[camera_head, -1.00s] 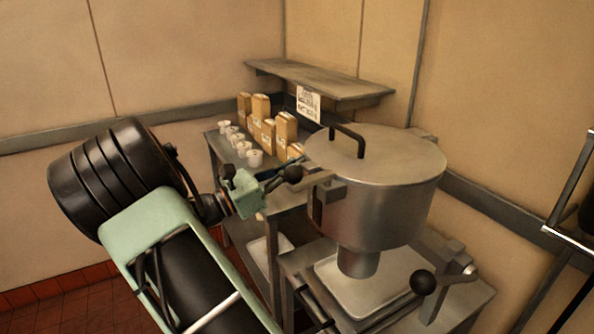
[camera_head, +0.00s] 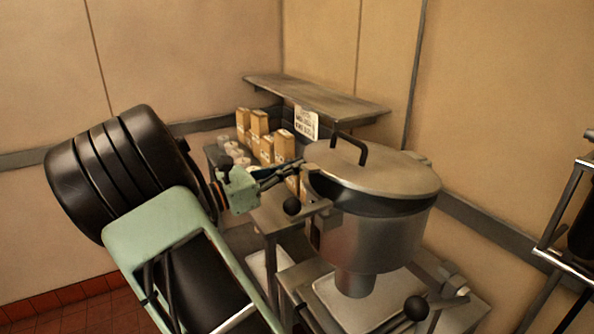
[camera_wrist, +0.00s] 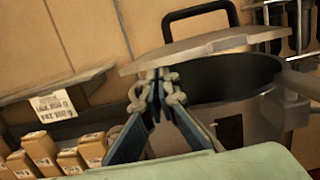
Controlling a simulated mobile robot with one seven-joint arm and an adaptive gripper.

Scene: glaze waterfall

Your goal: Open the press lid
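The press is a metal pot on a stand, and its body (camera_head: 375,245) stands right of centre. Its round lid (camera_head: 385,174) is partly raised, with a dark gap between lid and rim on the near side. A black loop handle (camera_head: 350,148) stands on the lid. In the wrist view the lid (camera_wrist: 205,48) is tilted above the dark opening of the pot. My gripper (camera_head: 300,162) is at the lid's left edge. Its fingertips (camera_wrist: 158,76) look closed together just under that edge; contact is not certain.
Brown packages (camera_head: 268,145) and small white cups (camera_head: 236,152) stand on a table behind the gripper. A wall shelf (camera_head: 315,95) runs above them. A second knob (camera_head: 416,308) sticks out at the press's front. A metal rack (camera_head: 565,240) stands at the right.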

